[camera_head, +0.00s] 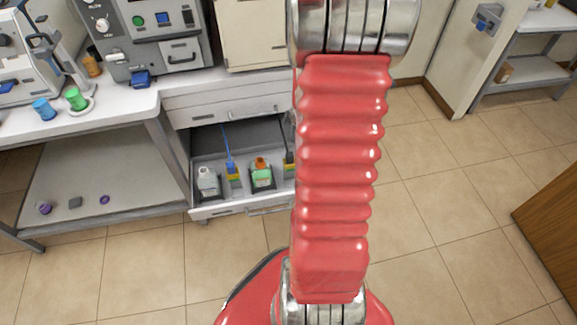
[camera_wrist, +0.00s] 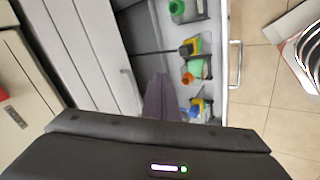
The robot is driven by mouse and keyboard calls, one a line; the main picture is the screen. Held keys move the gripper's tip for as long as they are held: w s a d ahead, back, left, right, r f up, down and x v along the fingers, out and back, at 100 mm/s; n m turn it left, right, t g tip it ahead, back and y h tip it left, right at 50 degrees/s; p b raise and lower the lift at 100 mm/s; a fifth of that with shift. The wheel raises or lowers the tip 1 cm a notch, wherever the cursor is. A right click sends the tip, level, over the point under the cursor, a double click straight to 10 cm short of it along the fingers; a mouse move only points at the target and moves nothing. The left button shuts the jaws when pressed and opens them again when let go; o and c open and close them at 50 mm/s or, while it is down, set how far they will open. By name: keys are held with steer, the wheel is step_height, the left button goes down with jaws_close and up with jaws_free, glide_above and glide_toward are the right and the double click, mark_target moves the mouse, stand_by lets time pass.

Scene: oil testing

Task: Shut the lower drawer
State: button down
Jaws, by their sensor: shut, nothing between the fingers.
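The lower drawer (camera_head: 222,210) stands open under the bench in the head view. It holds a white bottle (camera_head: 207,181), a green bottle with an orange cap (camera_head: 262,173) and yellow-and-blue items (camera_head: 233,172). My red arm hides its right part. In the wrist view the drawer's front panel (camera_wrist: 222,50) runs down the right, with its silver handle (camera_wrist: 236,65) on the outer face. My gripper (camera_wrist: 160,78) shows there as dark fingers held together, empty, overlapping the drawer interior in the picture, left of the front panel. Its height above the drawer is unclear. The arm hides it in the head view.
The shut upper drawer (camera_head: 225,112) is directly above. The bench top (camera_head: 120,100) carries a grey instrument (camera_head: 160,40) and small cups. A low shelf (camera_head: 110,175) is at left. Tiled floor (camera_head: 440,190) is clear at right, with a wooden piece (camera_head: 555,225) at the edge.

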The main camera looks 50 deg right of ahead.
steer(key=s+f+n+y, duration=0.1)
steer(key=s+f, duration=0.3)
steer(key=f, duration=0.4)
steer(key=s+a+f+n+t+y, duration=0.1)
steer(key=s+f+n+y, duration=0.1)
steer(key=f, duration=0.7)
steer(key=s+y, duration=0.1)
steer(key=s, duration=0.1)
steer(key=shift+s+t+y, duration=0.3)
steer(key=shift+w+f, duration=0.1)
steer(key=shift+f, duration=0.1)
steer(key=x, duration=0.9)
steer(key=shift+w+a+f, duration=0.1)
steer(key=shift+w+d+f, duration=0.1)
steer(key=shift+w+d, duration=0.5)
steer(key=shift+w, duration=0.3)
steer(key=shift+w+d+f, duration=0.1)
steer(key=shift+w+d, duration=0.45)
steer(key=shift+w, duration=0.35)
steer(key=shift+w, duration=0.1)
